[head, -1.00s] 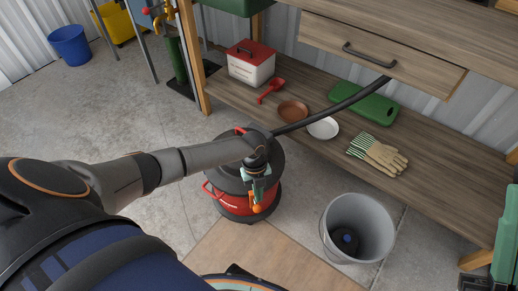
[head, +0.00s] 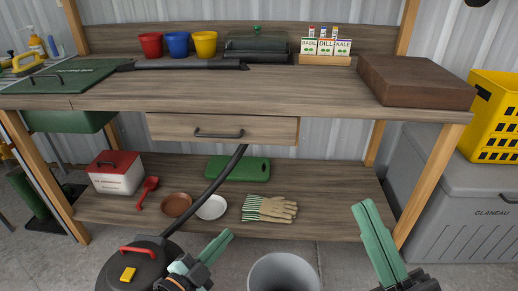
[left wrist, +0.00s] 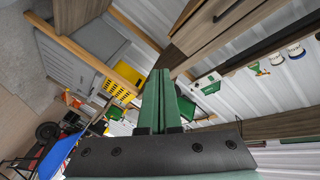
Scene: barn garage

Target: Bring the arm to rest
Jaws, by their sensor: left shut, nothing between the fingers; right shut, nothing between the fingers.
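My left gripper (head: 218,244) is at the bottom middle of the head view, between the black shop vacuum and the grey bucket in the picture. Its green fingers are together and empty, as the left wrist view (left wrist: 160,100) also shows. My right gripper (head: 366,214) points upward at the lower right, right of the bucket. Its green fingers are shut and hold nothing. Both grippers appear in front of the workbench and apart from it. Most of both arms is outside the head view.
The workbench top (head: 300,90) and its lower shelf (head: 330,185) span the view. A drawer (head: 270,129) hangs under the top. The vacuum (head: 140,275) and bucket (head: 285,272) stand on the floor in front. A grey cooler (head: 465,210) stands right.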

